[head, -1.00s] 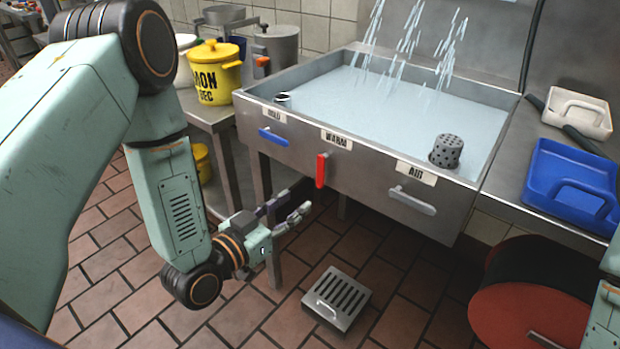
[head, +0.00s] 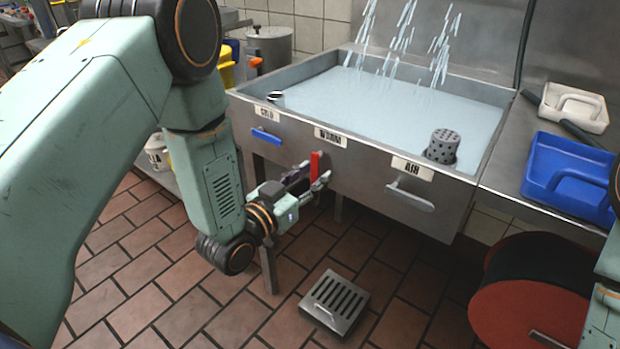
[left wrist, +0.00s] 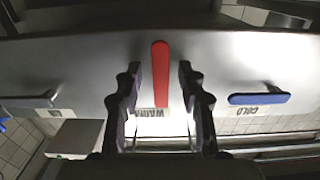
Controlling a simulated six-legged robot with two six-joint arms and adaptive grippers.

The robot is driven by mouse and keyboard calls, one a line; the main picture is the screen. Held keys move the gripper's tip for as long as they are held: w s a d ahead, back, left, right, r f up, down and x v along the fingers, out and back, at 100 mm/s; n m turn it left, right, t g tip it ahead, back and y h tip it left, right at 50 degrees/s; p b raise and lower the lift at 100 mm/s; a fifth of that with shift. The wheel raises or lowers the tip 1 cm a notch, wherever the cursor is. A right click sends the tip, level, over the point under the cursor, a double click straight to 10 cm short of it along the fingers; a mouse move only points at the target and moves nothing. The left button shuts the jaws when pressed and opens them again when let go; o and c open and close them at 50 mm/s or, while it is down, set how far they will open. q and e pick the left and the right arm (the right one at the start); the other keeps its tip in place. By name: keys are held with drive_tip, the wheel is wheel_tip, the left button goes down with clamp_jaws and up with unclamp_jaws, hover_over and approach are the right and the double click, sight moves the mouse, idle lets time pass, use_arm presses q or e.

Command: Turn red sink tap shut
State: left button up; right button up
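The red tap lever (head: 315,166) stands upright on the sink's front panel, below the WARM label (head: 331,137). Streams of water (head: 402,40) fall into the full sink basin. My left gripper (head: 308,180) is open at the red lever, with its fingers pointing at the panel. In the left wrist view the red lever (left wrist: 160,72) lies between the two open fingers (left wrist: 157,90), with a gap on each side. My right gripper is out of view; only a bit of that arm shows at the right edge.
A blue lever (head: 270,138) is left of the red one and a grey lever (head: 409,197) is right of it. A blue tray (head: 548,172) lies on the right counter. A red reel (head: 528,318) and a floor grate (head: 335,302) are below.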

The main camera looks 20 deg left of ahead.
use_arm(q)
clamp_jaws()
idle(0.3)
idle(0.5)
